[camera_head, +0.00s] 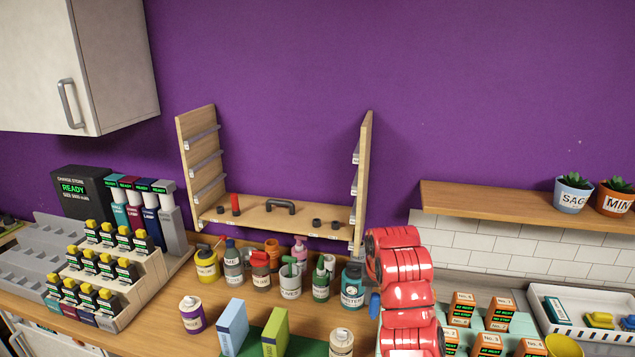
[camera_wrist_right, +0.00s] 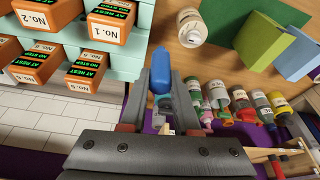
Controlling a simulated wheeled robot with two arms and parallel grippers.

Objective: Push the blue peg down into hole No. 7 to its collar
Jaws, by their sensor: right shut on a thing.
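My right arm (camera_head: 400,290) stands upright at the lower middle right in the head view, in front of the counter's back edge. In the right wrist view my right gripper (camera_wrist_right: 162,92) is shut on a blue peg (camera_wrist_right: 161,72), held between the fingertips. A bit of blue (camera_head: 374,305) shows at the arm's left side in the head view. Orange numbered blocks stand on pale green steps; No. 1 (camera_wrist_right: 112,22) and No. 2 (camera_wrist_right: 30,66) can be read in the wrist view. I cannot make out hole No. 7. My left gripper is not in view.
Several bottles and cans, such as a yellow one (camera_head: 207,266), crowd the counter left of my arm. A wooden rack (camera_head: 275,217) stands behind them. A white tray (camera_head: 560,318) lies at the right. Blue (camera_head: 232,325) and green (camera_head: 275,332) boxes stand in front.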

